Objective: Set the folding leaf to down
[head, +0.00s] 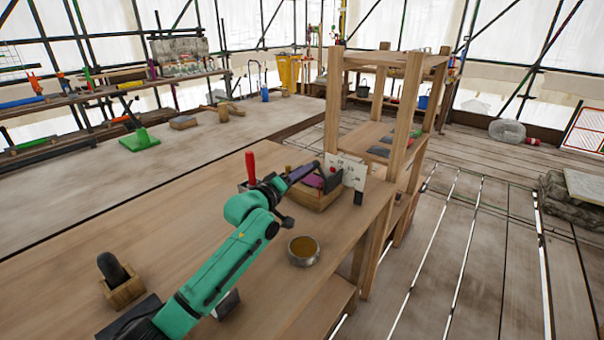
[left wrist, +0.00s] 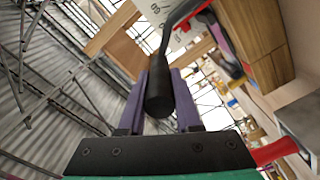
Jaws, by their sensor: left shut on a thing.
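My left gripper (head: 306,171), with purple fingers, is over the wooden bench by the corner posts. In the left wrist view its two fingers (left wrist: 162,85) are shut on a black cylindrical handle (left wrist: 160,98). A thin dark rod (left wrist: 178,18) runs from the handle toward the upper right. A pale marked plate (head: 347,171) stands upright just beyond the gripper; it also shows in the left wrist view (left wrist: 158,10). I cannot clearly make out the folding leaf or its position. My right gripper is not in view.
A wooden box (head: 318,199) sits under the gripper, near the bench's right edge. A round tin (head: 303,251) stands in front. A red-handled tool (head: 250,168) stands behind my arm. A small wooden block with a black knob (head: 122,286) is at lower left.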

